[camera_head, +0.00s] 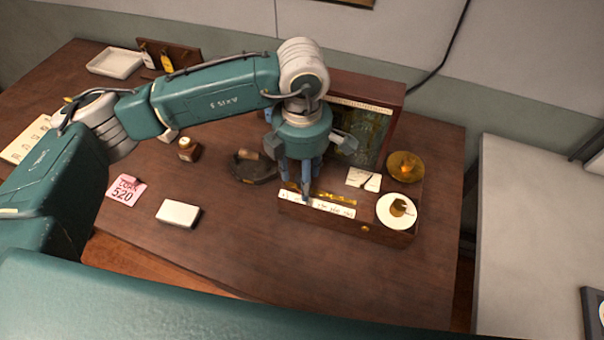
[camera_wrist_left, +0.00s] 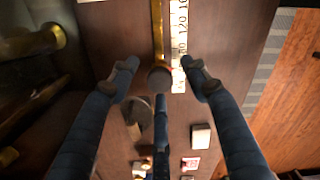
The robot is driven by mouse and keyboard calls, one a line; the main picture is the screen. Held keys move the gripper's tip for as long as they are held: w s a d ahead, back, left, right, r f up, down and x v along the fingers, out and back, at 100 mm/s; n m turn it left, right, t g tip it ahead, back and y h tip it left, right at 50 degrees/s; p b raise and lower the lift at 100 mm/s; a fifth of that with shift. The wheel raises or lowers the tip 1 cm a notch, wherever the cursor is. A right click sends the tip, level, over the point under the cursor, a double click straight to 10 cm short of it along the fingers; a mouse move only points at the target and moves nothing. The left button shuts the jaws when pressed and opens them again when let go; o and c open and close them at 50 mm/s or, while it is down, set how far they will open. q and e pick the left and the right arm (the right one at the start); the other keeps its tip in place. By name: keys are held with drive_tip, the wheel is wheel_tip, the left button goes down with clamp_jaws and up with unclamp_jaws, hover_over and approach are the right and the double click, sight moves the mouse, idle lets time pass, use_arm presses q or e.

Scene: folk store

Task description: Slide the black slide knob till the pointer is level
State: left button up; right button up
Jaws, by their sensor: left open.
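The balance box (camera_head: 345,226) is a wooden case with a raised lid, standing on the table. A white graduated strip (camera_head: 330,208) runs along its front beside a brass bar (camera_head: 335,197). In the left wrist view, the black slide knob (camera_wrist_left: 159,78) sits on the brass bar (camera_wrist_left: 157,30) beside the scale strip (camera_wrist_left: 180,35). My left gripper (camera_head: 306,196) points down over the left end of the bar. Its fingers (camera_wrist_left: 158,72) are spread around the knob, with gaps at both sides. A white card with a thin dark pointer (camera_head: 368,182) lies behind the bar; its exact tilt is unclear.
A white plate (camera_head: 386,219) holding a brass piece and a brass pan (camera_head: 405,166) are at the box's right. A dark ashtray (camera_head: 256,168), a small white box (camera_head: 178,213) and a pink card (camera_head: 126,190) lie left. The table's front middle is clear.

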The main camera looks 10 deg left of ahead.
use_arm(q)
drive_tip(key=shift+r, duration=0.15)
drive_tip(key=shift+r+p, duration=1.15)
drive_tip(key=shift+r, duration=2.25)
